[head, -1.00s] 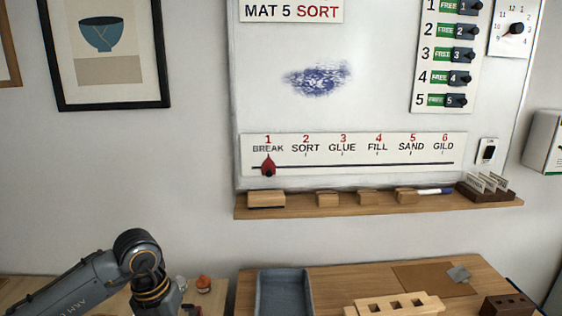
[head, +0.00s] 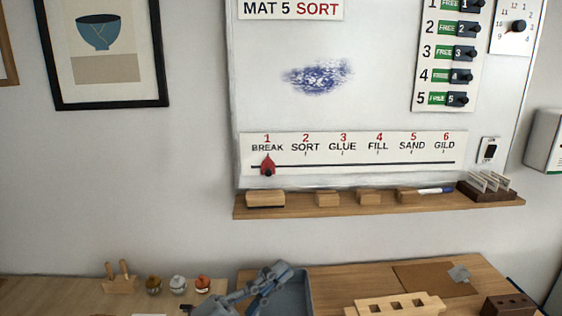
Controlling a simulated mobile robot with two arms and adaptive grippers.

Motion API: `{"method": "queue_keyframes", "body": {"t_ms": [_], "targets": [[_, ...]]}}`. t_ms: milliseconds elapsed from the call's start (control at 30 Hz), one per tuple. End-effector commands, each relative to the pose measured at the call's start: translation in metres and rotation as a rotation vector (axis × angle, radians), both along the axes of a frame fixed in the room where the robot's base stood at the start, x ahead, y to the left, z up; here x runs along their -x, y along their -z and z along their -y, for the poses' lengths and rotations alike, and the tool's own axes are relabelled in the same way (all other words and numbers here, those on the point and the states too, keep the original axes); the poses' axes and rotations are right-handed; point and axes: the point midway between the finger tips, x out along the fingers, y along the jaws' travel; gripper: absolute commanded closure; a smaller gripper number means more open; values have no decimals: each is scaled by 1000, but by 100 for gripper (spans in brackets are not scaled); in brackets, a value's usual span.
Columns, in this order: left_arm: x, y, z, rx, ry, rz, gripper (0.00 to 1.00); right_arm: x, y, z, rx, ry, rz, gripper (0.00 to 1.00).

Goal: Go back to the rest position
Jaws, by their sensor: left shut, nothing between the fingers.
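My left gripper (head: 276,275) shows at the bottom of the head view, grey and angled up to the right. It is shut and empty, in front of the blue-grey tray (head: 298,292) and covering part of it. Whether it touches the tray cannot be told. Most of my left arm is below the picture edge. My right gripper is not in view.
Several small items stand on the left table (head: 60,292): a wooden holder (head: 119,284) and small jars (head: 178,284). The right table (head: 345,280) holds a slotted wooden block (head: 395,305), a brown mat (head: 425,279) and a dark block (head: 508,305). A whiteboard (head: 390,95) with a ledge (head: 300,209) hangs behind.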

Motion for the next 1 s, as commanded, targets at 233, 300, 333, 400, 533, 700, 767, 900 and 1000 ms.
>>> {"method": "queue_keyframes", "body": {"t_ms": [233, 300, 333, 400, 533, 700, 767, 900, 1000], "targets": [[-40, 72, -118, 383, -508, -539, 100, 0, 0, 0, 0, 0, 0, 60], [-33, 116, -147, 435, -643, -728, 100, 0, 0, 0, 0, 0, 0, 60], [-27, 135, -158, 448, -697, -808, 100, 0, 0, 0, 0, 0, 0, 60], [-6, 181, -178, 465, -806, -999, 100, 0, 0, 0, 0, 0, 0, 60], [48, 251, -198, 444, -953, -1324, 100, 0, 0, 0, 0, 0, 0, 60], [115, 303, -202, 382, -1046, -1629, 100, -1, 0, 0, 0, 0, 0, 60], [136, 315, -202, 354, -1065, -1717, 100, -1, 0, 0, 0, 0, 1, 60], [185, 334, -199, 292, -1090, -1903, 100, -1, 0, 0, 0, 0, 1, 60], [218, 343, -195, 243, -1098, -2025, 100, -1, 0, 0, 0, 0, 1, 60]]}}
